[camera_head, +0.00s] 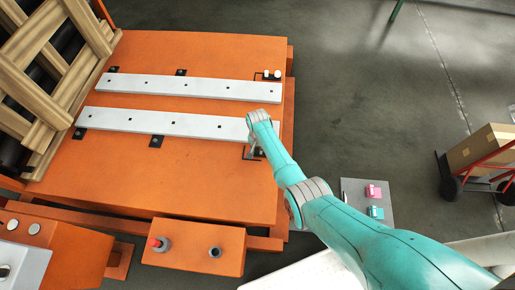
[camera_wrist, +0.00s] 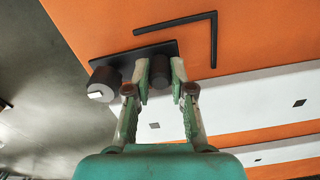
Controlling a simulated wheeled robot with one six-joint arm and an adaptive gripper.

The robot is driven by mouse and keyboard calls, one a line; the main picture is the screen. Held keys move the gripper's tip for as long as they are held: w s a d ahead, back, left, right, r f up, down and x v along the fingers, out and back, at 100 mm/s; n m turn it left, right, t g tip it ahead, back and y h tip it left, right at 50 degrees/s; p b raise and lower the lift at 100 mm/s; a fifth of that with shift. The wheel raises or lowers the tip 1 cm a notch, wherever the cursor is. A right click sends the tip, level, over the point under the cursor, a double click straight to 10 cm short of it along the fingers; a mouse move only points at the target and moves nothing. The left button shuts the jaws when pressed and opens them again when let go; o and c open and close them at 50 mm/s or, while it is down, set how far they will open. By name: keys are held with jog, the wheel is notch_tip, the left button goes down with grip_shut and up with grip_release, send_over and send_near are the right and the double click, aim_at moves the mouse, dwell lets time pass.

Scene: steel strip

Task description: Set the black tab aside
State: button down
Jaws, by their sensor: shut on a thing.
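The black tab (camera_wrist: 130,57) shows in the wrist view as a dark flat plate with two round posts. One post (camera_wrist: 101,84) has a light cap and stands free at the left. My gripper (camera_wrist: 160,68) has its fingers on both sides of the other, dark post (camera_wrist: 160,74). In the head view my gripper (camera_head: 254,151) is at the right end of the nearer steel strip (camera_head: 160,124), at the orange table's right edge. The tab (camera_head: 262,153) is mostly hidden there by my arm. Whether the tab touches the table cannot be told.
A black L-shaped mark (camera_wrist: 213,40) is on the orange table (camera_head: 190,180) beside the tab. A farther strip (camera_head: 190,87) has a similar two-post piece (camera_head: 267,76) at its right end. A grey plate (camera_head: 352,190) with pink and teal items lies right of the table.

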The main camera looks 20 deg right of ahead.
jog(key=s+n, duration=0.1)
jog(key=n, duration=0.1)
jog(key=s+n, duration=0.1)
jog(key=n, duration=0.1)
jog(key=shift+s+a, duration=0.1)
jog(key=shift+a, duration=0.2)
jog(key=n, duration=0.1)
jog(key=s+n, duration=0.1)
jog(key=n, duration=0.1)
jog(key=s+n, duration=0.1)
jog(key=shift+s+d+f+n, duration=0.15)
jog(key=shift+s+n, duration=0.1)
jog(key=shift+n, duration=0.15)
jog(key=s+n, duration=0.1)
jog(key=n, duration=0.1)
jog(key=s+d+n, duration=0.1)
jog(key=n, duration=0.1)
jog(key=shift+s+d, duration=0.1)
jog(key=shift+s+d+n, duration=0.25)
jog(key=shift+d+n, duration=0.05)
jog(key=shift+n, duration=0.55)
jog(key=shift+s+d+n, duration=0.25)
jog(key=shift+d+n, duration=0.1)
jog(key=shift+n, duration=0.55)
jog(key=shift+s+d+n, duration=0.25)
jog(key=shift+d+n, duration=0.05)
jog(key=shift+n, duration=0.55)
jog(key=c, duration=1)
grip_release()
